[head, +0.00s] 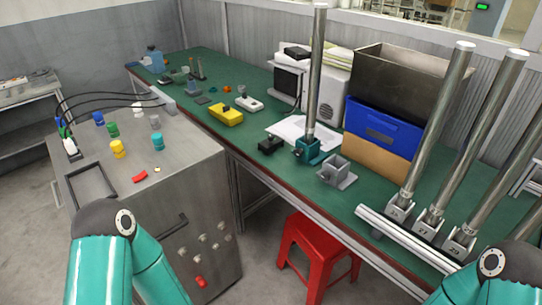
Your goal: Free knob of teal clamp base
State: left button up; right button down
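The teal clamp base (309,150) stands on the green bench top (255,135), a little right of the picture's middle. A tall metal pole (317,70) rises upright from it. A small pale spot shows on the base's left face, but the knob is too small to make out clearly. Only teal links of my two arms show, at the bottom left and bottom right. Neither gripper is in view, and nothing of mine is near the clamp base.
A black block (271,145) lies left of the base, and a grey bracket (337,172) lies to its right. White paper (290,129) lies behind. Several poles stand in a rail (410,237) at right. A red stool (317,250) stands below the bench's front edge.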

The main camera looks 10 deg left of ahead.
aim_at(297, 151)
jog(key=u, duration=0.3)
jog(key=i, duration=0.9)
jog(key=z, duration=0.4)
